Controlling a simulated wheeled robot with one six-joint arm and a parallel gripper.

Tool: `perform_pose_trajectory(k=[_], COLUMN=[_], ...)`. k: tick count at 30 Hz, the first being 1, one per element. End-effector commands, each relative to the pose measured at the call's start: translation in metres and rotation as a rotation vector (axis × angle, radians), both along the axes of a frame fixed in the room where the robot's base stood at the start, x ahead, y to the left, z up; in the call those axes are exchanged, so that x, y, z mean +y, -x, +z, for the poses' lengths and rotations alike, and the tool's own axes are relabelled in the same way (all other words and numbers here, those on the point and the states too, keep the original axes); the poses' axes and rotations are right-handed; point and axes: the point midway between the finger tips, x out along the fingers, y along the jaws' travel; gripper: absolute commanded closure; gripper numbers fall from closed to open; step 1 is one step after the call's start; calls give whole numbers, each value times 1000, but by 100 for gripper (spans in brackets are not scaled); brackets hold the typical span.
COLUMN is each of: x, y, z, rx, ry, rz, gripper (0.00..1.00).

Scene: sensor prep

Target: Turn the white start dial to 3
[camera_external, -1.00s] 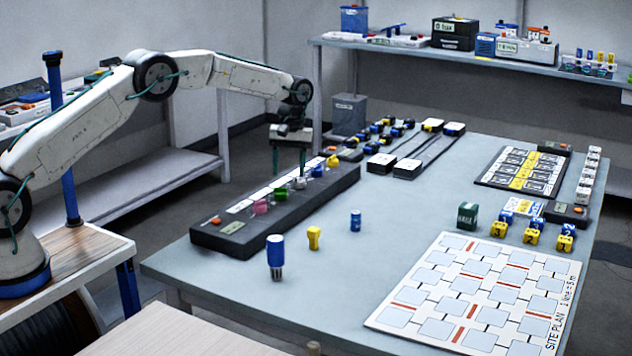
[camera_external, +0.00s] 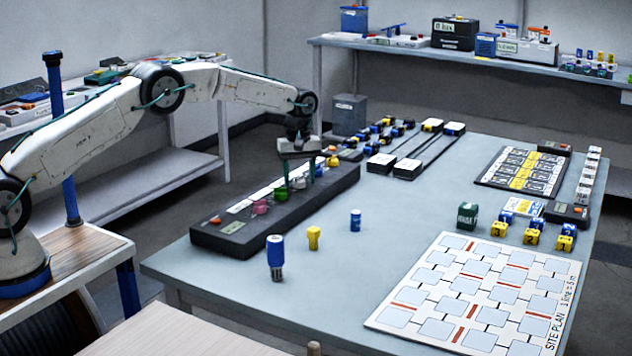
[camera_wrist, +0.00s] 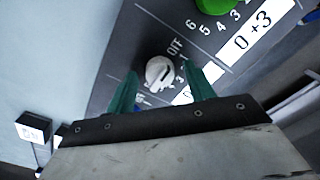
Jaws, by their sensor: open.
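The white start dial (camera_external: 299,183) sits on the long dark panel (camera_external: 225,243) in the external view, in a row with other coloured dials. In the wrist view the white dial (camera_wrist: 159,71) lies between my two green fingertips, with "OFF" printed at its upper right and a numeral at its lower right. Its exact setting is unclear. My gripper (camera_external: 298,172) points down over the panel, its fingers apart on either side of the white dial. In the wrist view my gripper (camera_wrist: 163,80) is open; whether a finger touches the dial cannot be told.
A green dial (camera_external: 280,194) and a pink dial (camera_external: 260,207) sit nearer on the panel; a yellow one (camera_external: 332,161) sits farther along.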

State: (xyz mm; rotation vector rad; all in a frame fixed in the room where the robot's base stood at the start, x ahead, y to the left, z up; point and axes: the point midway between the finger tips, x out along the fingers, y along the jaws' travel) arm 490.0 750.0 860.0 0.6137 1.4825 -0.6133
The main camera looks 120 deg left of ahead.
Motion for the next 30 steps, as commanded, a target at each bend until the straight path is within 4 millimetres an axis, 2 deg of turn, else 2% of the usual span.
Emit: perform_pose_trajectory(k=[6,11,22,30], x=[0,0,0,0], y=[0,0,0,0], z=[-1,0,0,0], rx=[0,0,0,0], ry=[0,0,0,0], rz=[0,0,-39,-201], gripper=[46,91,91,91])
